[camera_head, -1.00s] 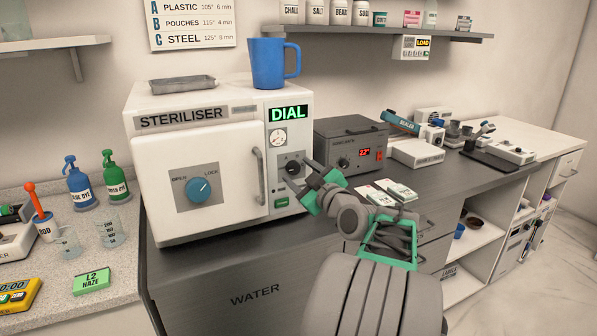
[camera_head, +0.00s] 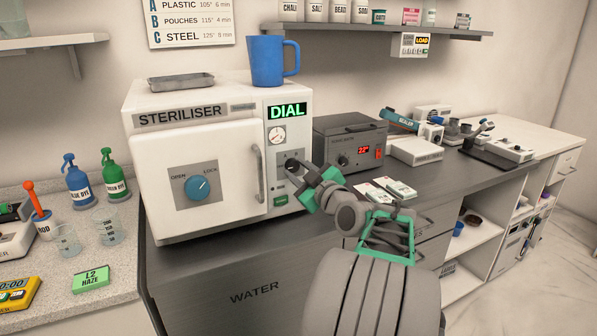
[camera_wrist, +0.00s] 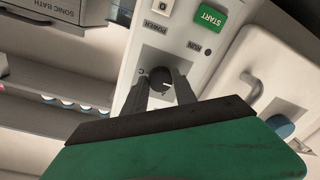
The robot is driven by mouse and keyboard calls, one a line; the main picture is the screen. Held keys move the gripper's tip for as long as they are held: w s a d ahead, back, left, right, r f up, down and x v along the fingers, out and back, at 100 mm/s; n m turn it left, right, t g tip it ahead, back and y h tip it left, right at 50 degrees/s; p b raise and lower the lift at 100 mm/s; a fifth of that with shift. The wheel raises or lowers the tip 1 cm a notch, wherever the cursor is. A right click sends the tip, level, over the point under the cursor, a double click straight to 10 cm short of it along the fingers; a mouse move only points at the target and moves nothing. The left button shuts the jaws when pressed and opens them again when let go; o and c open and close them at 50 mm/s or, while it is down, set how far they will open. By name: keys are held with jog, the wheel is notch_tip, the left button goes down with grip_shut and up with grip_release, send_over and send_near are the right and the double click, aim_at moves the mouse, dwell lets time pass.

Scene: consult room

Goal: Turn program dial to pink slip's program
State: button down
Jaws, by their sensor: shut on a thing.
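The steriliser (camera_head: 195,160) is a white box with a lit green DIAL display (camera_head: 288,112) on its right panel. Its dark program dial (camera_wrist: 157,83) sits between my fingers in the wrist view, with a white pointer mark and a letter C beside it. My gripper (camera_wrist: 157,90) is shut on this dial; in the head view my gripper (camera_head: 300,172) reaches the panel from the right and partly hides it. A wall chart (camera_head: 190,20) lists A plastic, B pouches, C steel. A small pink item (camera_head: 411,17) stands on the shelf; its text is too small to read.
A green START button (camera_wrist: 210,17) is close to my fingers in the wrist view. A door handle (camera_head: 258,172) and a blue OPEN/LOCK knob (camera_head: 202,188) are left of the dial. A sonic bath (camera_head: 350,143) stands to the right. A blue mug (camera_head: 267,63) is on top.

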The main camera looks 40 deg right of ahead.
jog(key=shift+f+m+b, duration=0.1)
jog(key=shift+m+b, duration=0.75)
jog(key=shift+m, duration=0.35)
jog(key=m+b, duration=0.1)
jog(key=m, duration=0.1)
jog(key=shift+a+m, duration=0.1)
jog(key=shift+m, duration=0.3)
jog(key=m, duration=0.6)
jog(key=shift+a+m+h, duration=0.1)
jog(key=shift+m+h, duration=0.2)
jog(key=shift+m, duration=0.1)
jog(key=m+p, duration=0.1)
jog(key=m, duration=0.1)
jog(key=m+p, duration=0.1)
jog(key=m, duration=0.1)
jog(key=m+p, duration=0.1)
jog(key=m, duration=0.1)
jog(key=shift+w+a+r+m+h, duration=0.1)
jog(key=shift+r+m+h, duration=0.15)
jog(key=shift+m+h, duration=0.15)
jog(key=m+p, duration=0.2)
jog(key=m, duration=0.1)
jog(key=shift+m+h+p, duration=0.3)
jog(key=shift+p, duration=0.1)
jog(key=shift+a+m+p, duration=0.1)
jog(key=shift+m+p, duration=0.85)
jog(key=shift+m, duration=0.25)
jog(key=shift+f, duration=0.1)
